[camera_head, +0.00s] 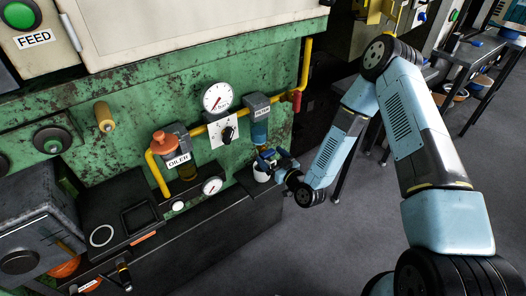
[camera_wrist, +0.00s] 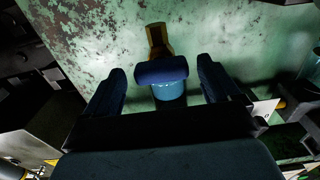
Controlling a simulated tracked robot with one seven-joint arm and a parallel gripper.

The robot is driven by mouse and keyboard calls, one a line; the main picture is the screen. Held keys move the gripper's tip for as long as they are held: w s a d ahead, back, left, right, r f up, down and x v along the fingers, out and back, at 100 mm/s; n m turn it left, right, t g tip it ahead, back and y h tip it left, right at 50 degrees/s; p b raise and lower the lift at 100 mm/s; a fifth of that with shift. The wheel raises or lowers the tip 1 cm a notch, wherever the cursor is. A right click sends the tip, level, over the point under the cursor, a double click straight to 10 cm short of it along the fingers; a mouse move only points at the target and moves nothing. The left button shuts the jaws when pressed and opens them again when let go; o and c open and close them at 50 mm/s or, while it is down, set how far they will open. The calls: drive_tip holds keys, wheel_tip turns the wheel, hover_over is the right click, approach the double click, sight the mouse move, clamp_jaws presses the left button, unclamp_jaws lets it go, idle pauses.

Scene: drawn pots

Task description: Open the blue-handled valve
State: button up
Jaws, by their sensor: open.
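In the wrist view a dark blue rounded handle (camera_wrist: 160,71) sits in front of a brass-coloured fitting (camera_wrist: 156,38) on the green wall. A light blue cylindrical part (camera_wrist: 170,91) shows just below the handle. My gripper (camera_wrist: 161,66) is open, with one finger on each side of the handle. Gaps show between the fingers and the handle, and how deep it lies between them is hard to tell. In the head view my gripper (camera_head: 268,160) is small and dark, just below the blue-bowled filter (camera_head: 259,132). The handle cannot be told apart from my fingers there.
A white cup (camera_head: 261,174) stands close under my gripper on the dark ledge (camera_head: 225,222). The yellow pipe (camera_head: 235,115), pressure gauge (camera_head: 217,97) and orange-topped oiler (camera_head: 165,142) are to the left. A red piece (camera_head: 296,101) is on the pipe at right. Open floor lies right of the ledge.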

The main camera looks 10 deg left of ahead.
sight(270, 156)
drive_tip(key=shift+x, duration=2.1)
drive_tip(key=shift+s, duration=0.1)
drive_tip(key=c, duration=1)
drive_tip(key=shift+o, duration=0.2)
drive_tip(key=shift+d+m, duration=0.1)
drive_tip(key=shift+m, duration=1.4)
drive_tip(key=o, duration=1)
drive_tip(key=shift+c, duration=0.2)
